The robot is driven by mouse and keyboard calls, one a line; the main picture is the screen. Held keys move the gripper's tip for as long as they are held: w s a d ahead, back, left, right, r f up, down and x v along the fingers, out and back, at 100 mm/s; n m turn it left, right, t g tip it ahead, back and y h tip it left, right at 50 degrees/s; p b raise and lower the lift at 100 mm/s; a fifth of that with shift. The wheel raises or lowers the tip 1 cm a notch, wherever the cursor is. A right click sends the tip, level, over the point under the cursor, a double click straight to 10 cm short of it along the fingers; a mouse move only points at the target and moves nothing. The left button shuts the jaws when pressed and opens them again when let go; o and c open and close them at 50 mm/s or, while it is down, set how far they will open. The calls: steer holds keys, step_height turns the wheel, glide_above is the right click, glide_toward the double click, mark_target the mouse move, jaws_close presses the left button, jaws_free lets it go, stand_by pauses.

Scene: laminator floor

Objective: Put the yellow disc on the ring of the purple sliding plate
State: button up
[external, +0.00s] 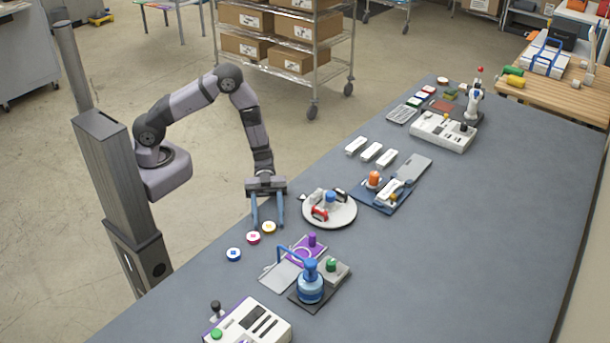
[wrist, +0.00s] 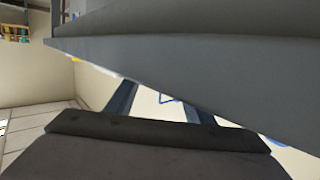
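The yellow disc (external: 269,227), white-rimmed, lies on the grey table near its left edge in the external view. The purple sliding plate (external: 319,253) sits right of and below it, with a pale ring (external: 300,253) and a purple knob (external: 312,240). My gripper (external: 267,222) points down at the table edge, its two blue fingers spread apart with nothing seen between them. Its tips appear beside the yellow disc; I cannot tell their height. In the wrist view my fingers (wrist: 161,100) are spread and a grey slab hides their ends. No disc shows there.
A red-topped disc (external: 253,237) and a blue-topped disc (external: 234,254) lie in line with the yellow one. A round white tray (external: 345,216) stands right of my gripper. The table's right side is clear.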

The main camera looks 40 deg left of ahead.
mark_target(268, 207)
steer(key=b+v, duration=0.2)
steer(key=v, duration=0.4)
steer(key=shift+w, duration=0.2)
steer(key=shift+o, duration=0.6)
steer(key=shift+w+a+r, duration=0.1)
steer(key=shift+w+a, duration=0.25)
steer(key=shift+a, duration=0.05)
steer(key=shift+s, duration=0.1)
